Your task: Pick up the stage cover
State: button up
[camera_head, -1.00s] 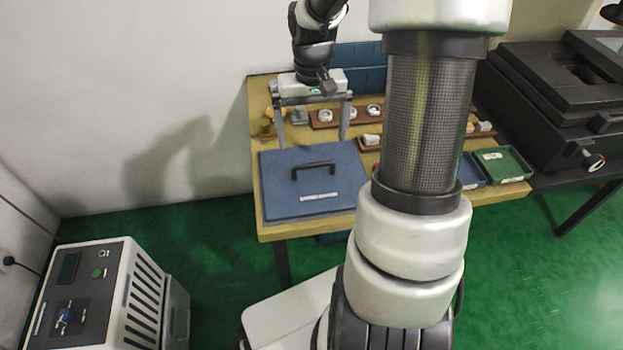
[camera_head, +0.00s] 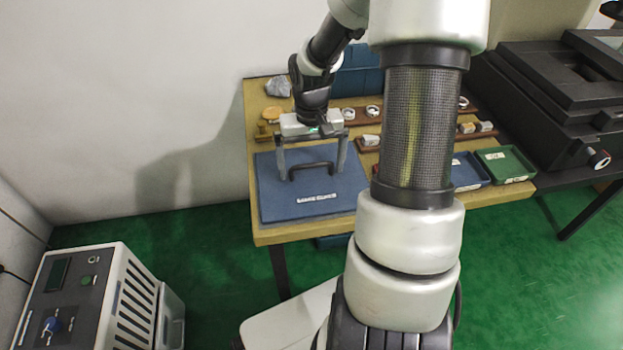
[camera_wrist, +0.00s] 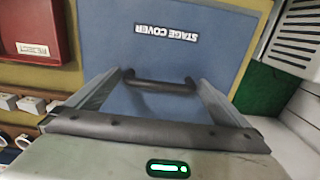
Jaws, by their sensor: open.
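The stage cover (camera_head: 270,207) is a flat blue panel with a black bar handle (camera_head: 311,169) and a white label. It lies on the left end of the wooden table. The wrist view shows the cover (camera_wrist: 225,60) with its label reading "STAGE COVER", upside down, and the handle (camera_wrist: 160,85). My gripper (camera_head: 311,176) is open above the cover. Its two fingers stand apart, one near each end of the handle. In the wrist view the fingers (camera_wrist: 158,82) flank the handle. I cannot tell whether they touch it.
The wooden table (camera_head: 262,236) also bears brown racks with white rings, a blue tray (camera_head: 468,172) and a green tray (camera_head: 510,163) at right. A red tray (camera_wrist: 35,30) shows in the wrist view. A black machine (camera_head: 540,95) stands right. A grey cabinet (camera_head: 90,300) stands on the floor.

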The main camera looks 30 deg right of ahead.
jog(key=c, duration=1.2)
jog(key=shift+r, duration=0.15)
